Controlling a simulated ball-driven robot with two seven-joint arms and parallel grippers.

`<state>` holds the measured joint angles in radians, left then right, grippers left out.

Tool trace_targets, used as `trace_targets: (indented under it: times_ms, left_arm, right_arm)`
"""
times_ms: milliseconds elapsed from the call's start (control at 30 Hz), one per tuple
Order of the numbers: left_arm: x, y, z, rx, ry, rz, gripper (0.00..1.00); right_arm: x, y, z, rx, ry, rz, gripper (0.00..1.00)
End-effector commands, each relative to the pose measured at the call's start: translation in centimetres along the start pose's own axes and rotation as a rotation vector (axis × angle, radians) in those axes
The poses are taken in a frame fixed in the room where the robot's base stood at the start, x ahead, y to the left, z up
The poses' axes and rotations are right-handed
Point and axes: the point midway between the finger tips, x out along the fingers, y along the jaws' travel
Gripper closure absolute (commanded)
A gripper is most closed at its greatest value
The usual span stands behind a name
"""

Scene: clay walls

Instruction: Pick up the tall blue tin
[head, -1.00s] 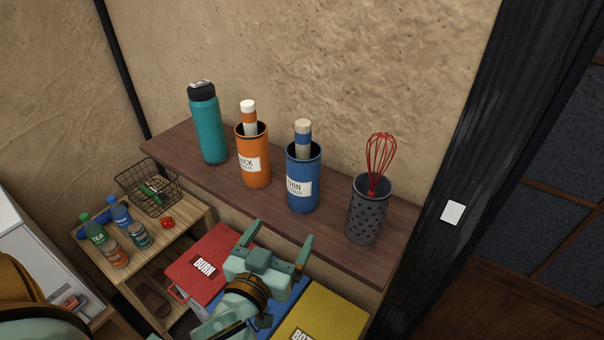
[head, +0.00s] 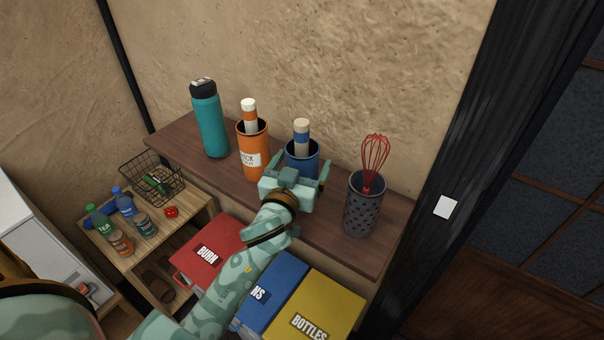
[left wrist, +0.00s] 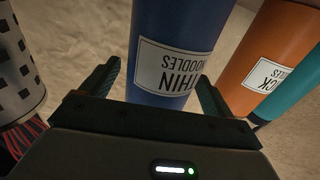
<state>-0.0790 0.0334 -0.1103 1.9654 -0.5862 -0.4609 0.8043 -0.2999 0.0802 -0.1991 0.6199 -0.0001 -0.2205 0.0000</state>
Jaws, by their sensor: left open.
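In the left wrist view the blue tin (left wrist: 172,45) appears upside down, with a "THIN NOODLES" label, between the two open fingers (left wrist: 160,82). Whether the fingers touch it I cannot tell. My right gripper is not in view.
An orange tin (head: 253,150) with a bottle stands close left, then a teal flask (head: 209,125). A dark perforated holder (head: 362,208) with a red whisk (head: 375,160) stands right. The wall is close behind. Red (head: 205,252), blue and yellow (head: 318,308) boxes sit below.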

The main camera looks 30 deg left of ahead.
Motion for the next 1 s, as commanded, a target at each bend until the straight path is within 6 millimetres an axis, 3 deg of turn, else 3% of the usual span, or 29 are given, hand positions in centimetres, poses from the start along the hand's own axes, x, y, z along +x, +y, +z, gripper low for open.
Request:
trace_targets:
  times_ms: [133,367,533,567,1000]
  left_arm:
    - [1.7,0.0,-0.1,0.001,0.001,0.0,0.12]
    - [1.9,0.0,0.0,0.0,0.0,0.0,0.12]
    - [1.9,0.0,0.0,0.0,0.0,0.0,0.57]
    - [1.9,0.0,0.0,0.0,0.0,0.0,0.61]
    - [1.9,0.0,-0.7,-0.001,0.001,0.0,0.61]
  right_arm:
    - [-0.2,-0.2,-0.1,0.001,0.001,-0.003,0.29]
    - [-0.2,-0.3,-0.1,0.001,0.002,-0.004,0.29]
    - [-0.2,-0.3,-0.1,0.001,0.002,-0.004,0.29]
    - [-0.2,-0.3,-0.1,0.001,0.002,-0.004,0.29]
    - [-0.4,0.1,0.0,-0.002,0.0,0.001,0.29]
